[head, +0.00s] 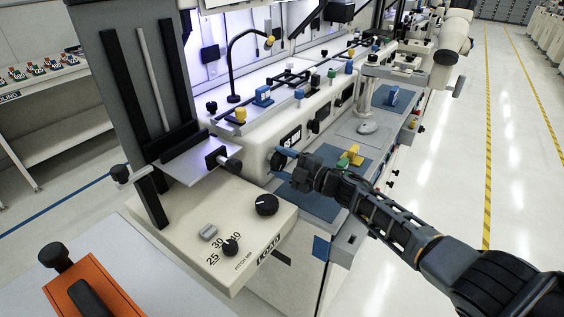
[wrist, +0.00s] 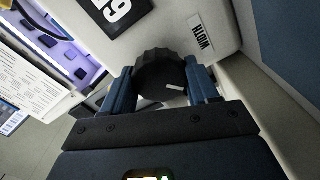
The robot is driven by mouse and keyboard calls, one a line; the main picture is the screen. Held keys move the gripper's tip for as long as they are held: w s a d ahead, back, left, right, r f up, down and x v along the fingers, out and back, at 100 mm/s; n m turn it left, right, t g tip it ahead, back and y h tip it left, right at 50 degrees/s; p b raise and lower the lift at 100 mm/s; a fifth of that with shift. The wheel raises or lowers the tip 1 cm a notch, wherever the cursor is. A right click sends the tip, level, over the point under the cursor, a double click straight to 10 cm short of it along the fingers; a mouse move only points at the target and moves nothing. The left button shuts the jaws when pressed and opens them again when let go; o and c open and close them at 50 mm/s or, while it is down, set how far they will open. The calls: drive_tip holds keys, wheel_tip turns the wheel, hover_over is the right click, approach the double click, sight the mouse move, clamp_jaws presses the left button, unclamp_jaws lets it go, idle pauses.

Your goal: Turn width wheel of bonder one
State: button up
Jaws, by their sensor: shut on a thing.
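The width wheel (wrist: 160,72) is a black ribbed knob with a white mark, on the cream front of bonder one. The word WIDTH (wrist: 200,35) is printed beside it in the wrist view. My gripper (wrist: 163,84) has its two blue fingers on either side of the wheel and is shut on it. In the head view my gripper (head: 284,162) reaches from the lower right to the cream machine face (head: 262,150), and the wheel is mostly hidden behind the fingers.
A black number display (head: 291,138) sits just above the wheel. A blue mat (head: 312,203) with yellow and green pieces (head: 350,156) lies below and beside my arm. The LOAD panel (head: 232,243) with black knobs is at left. The aisle (head: 465,150) at right is clear.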

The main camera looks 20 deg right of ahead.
drive_tip(key=shift+s+f+m, duration=0.1)
drive_tip(key=shift+m, duration=1.6)
drive_tip(key=shift+a, duration=0.1)
drive_tip(key=o, duration=1)
drive_tip(key=shift+o, duration=0.2)
drive_tip(key=shift+s+d, duration=0.4)
drive_tip(key=shift+d, duration=0.1)
drive_tip(key=shift+v, duration=3.25)
drive_tip(key=shift+c, duration=0.2)
